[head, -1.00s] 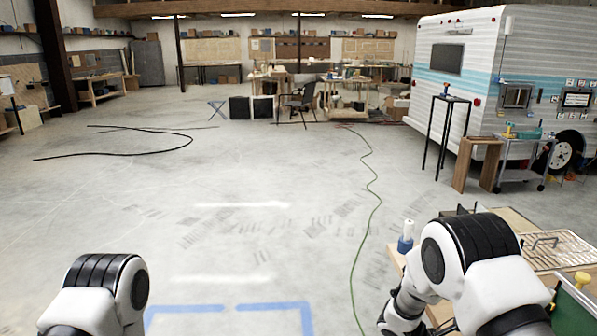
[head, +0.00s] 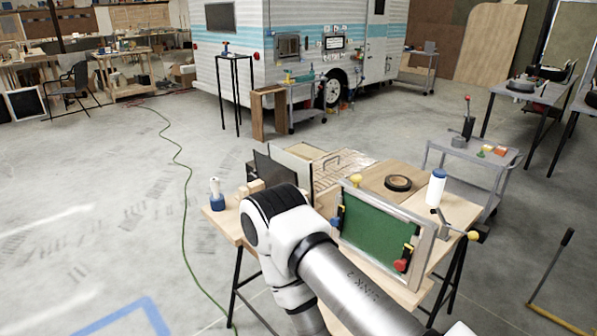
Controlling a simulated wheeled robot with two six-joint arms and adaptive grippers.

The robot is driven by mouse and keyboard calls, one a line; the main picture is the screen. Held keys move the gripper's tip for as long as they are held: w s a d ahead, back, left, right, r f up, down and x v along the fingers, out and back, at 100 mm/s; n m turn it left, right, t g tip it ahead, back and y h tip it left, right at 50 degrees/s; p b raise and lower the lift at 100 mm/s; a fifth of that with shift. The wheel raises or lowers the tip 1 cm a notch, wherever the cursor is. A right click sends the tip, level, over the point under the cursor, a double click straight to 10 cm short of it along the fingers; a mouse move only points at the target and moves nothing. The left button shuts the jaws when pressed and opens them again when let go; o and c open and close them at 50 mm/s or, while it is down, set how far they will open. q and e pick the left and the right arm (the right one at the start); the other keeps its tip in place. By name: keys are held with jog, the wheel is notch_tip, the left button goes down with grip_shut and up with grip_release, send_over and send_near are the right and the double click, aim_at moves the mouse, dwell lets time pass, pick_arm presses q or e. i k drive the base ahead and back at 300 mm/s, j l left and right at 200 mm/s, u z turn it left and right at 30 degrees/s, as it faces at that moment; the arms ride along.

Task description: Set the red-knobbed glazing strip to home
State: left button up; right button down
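A framed green panel (head: 375,232) stands tilted at the front of the wooden worktable (head: 455,212). A red knob (head: 402,264) with a dark and yellow part above it sits at the panel's lower right side, likely on the red-knobbed strip; the strip itself is too small to make out. A blue knob (head: 336,222) is at the panel's left edge, and a yellow knob (head: 356,180) is at its top left. My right arm crosses in front of the table, left of and below the panel. Neither gripper shows.
On the table are a black tape roll (head: 398,183), a white bottle with a blue cap (head: 436,187), a blue-based bottle (head: 216,194) and a wire rack (head: 340,168). A grey cart (head: 470,160) stands behind right. A green cable (head: 184,190) lies on open floor at left.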

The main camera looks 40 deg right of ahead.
aim_at(402, 266)
jog(key=k+j+z, duration=0.15)
jog(key=z, duration=1.7)
